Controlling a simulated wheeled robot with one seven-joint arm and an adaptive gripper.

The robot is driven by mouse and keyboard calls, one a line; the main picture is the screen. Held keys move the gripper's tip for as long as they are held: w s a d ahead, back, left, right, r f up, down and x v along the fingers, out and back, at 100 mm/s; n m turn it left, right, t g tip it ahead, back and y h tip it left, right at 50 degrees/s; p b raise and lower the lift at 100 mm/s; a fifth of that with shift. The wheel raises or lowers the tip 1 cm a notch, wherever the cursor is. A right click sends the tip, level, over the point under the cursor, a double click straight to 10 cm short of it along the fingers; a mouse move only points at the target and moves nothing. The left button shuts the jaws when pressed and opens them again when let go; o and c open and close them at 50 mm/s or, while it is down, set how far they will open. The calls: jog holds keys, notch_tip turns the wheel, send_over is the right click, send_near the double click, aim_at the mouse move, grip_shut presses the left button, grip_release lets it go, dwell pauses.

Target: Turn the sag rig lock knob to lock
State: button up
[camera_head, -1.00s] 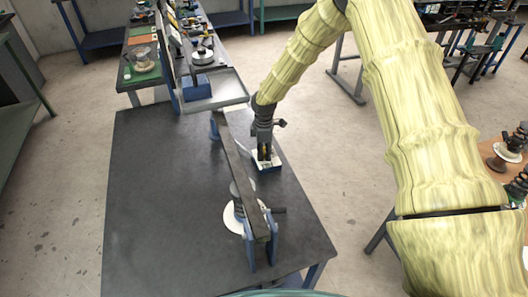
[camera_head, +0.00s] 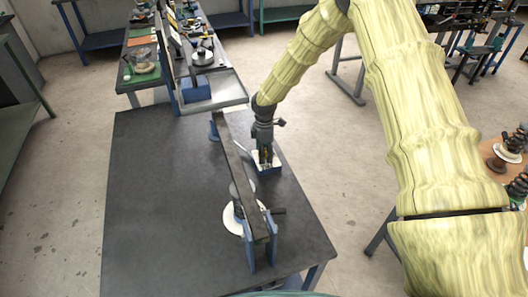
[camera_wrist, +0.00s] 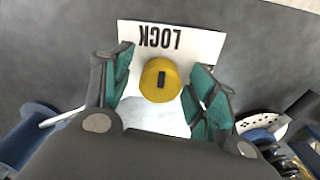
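The lock knob (camera_wrist: 160,80) is a round yellow knob with a dark slot mark in its top. It sits on a white plate (camera_wrist: 200,44) printed LOCK, which reads upside down in the wrist view. My gripper (camera_wrist: 164,66) is open, with one teal-padded finger on each side of the knob and a small gap at both sides. In the head view my gripper (camera_head: 265,152) points down over the small white-topped blue box (camera_head: 276,166) at the right of the dark bench; it mostly hides the knob there.
A long dark beam (camera_head: 236,168) on blue supports runs along the bench (camera_head: 160,200) just left of my gripper. A spring on a white disc (camera_head: 231,222) stands under it. A grey tray (camera_head: 228,88) lies at the back. The bench's left side is clear.

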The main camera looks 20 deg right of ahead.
notch_tip(320, 180, up, 12)
dwell(0.8)
dwell(0.3)
